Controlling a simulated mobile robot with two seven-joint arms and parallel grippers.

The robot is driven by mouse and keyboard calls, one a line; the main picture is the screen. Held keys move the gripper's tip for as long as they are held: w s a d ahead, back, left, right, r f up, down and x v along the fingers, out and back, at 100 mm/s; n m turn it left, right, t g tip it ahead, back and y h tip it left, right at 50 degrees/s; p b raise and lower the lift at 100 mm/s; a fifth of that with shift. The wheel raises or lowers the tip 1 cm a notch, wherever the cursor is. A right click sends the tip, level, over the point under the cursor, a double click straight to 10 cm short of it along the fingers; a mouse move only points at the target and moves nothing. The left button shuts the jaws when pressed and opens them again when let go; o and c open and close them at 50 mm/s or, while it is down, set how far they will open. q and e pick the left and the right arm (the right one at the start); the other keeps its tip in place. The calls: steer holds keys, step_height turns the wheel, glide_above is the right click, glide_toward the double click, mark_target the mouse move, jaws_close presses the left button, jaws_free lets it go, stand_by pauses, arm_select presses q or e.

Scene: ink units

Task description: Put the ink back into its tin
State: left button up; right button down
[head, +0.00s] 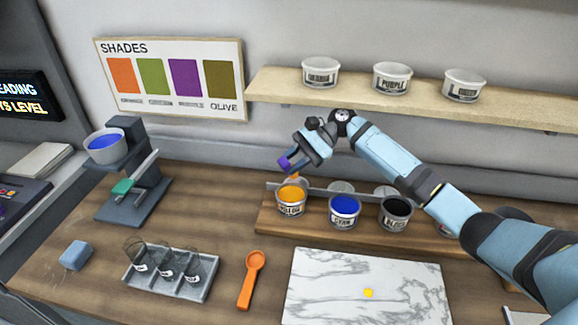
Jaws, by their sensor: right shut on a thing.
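My right gripper (287,165) is shut on a small orange thing (294,175), mostly hidden by the fingers; I cannot tell its full shape. The gripper is just above and behind the open yellow tin (291,208), which shows orange-yellow ink. A small yellow blob of ink (369,293) lies on the white marble slab (320,280). The cyan tin (344,217) shows blue ink and the black tin (395,221) shows dark ink, both to the right on the wooden stand (270,222). My left gripper is not in view.
Another tin (445,230) is partly hidden by my right arm. An orange spoon (249,280) lies left of the slab, beside a grey tray (170,287) with several clear cups. A scale-like stand with a blue-filled bowl (106,148) is at left. Labelled cups stand on the shelf (430,97).

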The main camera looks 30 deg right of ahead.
step_height(320, 180, down, 8)
steer(key=w+d+b, duration=0.1)
steer(key=b, duration=0.4)
steer(key=shift+w+f+b, duration=0.2)
steer(key=shift+w+b, duration=0.05)
steer(key=shift+b, duration=0.05)
steer(key=shift+d, duration=0.1)
steer(key=shift+r, duration=0.15)
stand_by(0.4)
step_height(320, 180, up, 8)
steer(key=p, duration=0.8)
steer(key=shift+f, duration=0.2)
steer(key=shift+r+p, duration=0.45)
steer(key=shift+p, duration=0.15)
